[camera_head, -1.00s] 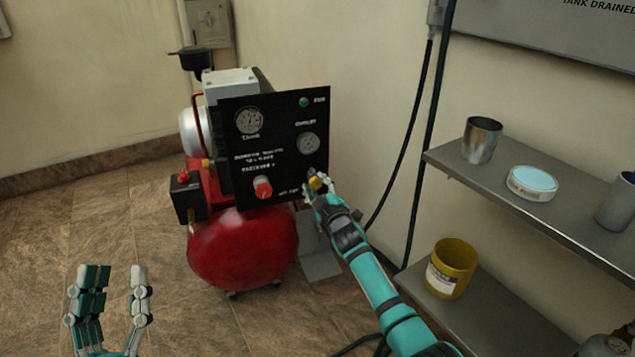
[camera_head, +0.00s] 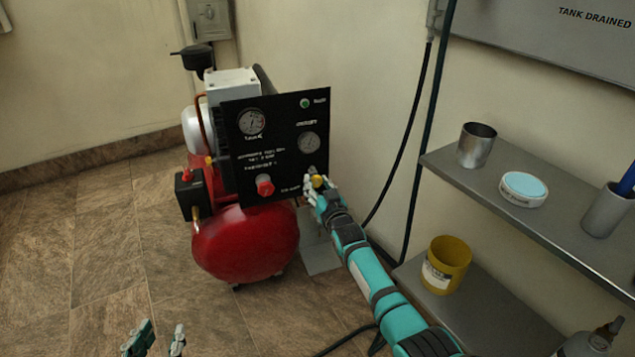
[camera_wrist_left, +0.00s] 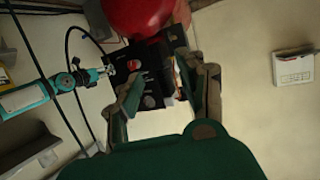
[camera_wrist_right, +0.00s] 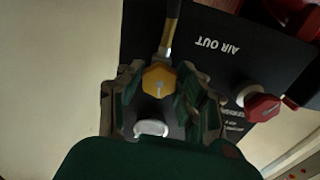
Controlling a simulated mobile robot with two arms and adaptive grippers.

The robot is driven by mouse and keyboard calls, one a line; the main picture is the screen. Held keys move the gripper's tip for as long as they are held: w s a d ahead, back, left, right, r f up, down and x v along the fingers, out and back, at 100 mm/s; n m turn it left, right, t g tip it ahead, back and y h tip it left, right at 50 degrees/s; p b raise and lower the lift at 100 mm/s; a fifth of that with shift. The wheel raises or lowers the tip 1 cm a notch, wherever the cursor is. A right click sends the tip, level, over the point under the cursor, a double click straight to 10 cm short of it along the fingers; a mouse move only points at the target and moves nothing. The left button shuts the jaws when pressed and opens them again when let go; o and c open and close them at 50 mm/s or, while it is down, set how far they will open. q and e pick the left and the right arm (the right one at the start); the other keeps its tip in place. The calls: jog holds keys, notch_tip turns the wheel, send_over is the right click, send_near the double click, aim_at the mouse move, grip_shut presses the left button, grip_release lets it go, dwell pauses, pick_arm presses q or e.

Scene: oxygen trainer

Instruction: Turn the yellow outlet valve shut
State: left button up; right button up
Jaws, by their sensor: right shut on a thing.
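The yellow outlet valve (camera_head: 317,182) sits at the lower right of the black panel (camera_head: 275,115) on the red compressor. In the right wrist view the yellow valve knob (camera_wrist_right: 159,79) lies between the fingers, near the "AIR OUT" label. My right gripper (camera_head: 316,194) is shut on this knob; it also shows in the right wrist view (camera_wrist_right: 160,92). My left gripper (camera_head: 157,341) is open and empty above the floor at the bottom left, partly cut off by the frame edge. In the left wrist view its fingers (camera_wrist_left: 165,85) stand apart.
A red knob (camera_head: 264,185) is on the panel left of the valve, below two gauges. Shelves (camera_head: 500,190) at the right hold a metal cup (camera_head: 476,145), a round tin (camera_head: 523,189) and a yellow container (camera_head: 446,264). Floor at the left is clear.

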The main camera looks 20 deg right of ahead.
pick_arm(q)
jog(key=shift+s+a+f+g, duration=0.2)
jog(key=shift+s+f+g, duration=0.25)
jog(key=shift+f, duration=0.3)
pick_arm(e)
jog(key=shift+f+m, duration=0.15)
jog(key=shift+m, duration=0.95)
pick_arm(q)
jog(key=shift+f, duration=0.1)
pick_arm(e)
jog(key=o, duration=1.1)
jog(key=shift+o, duration=0.2)
jog(key=s, duration=1.2)
jog(key=shift+d, duration=0.2)
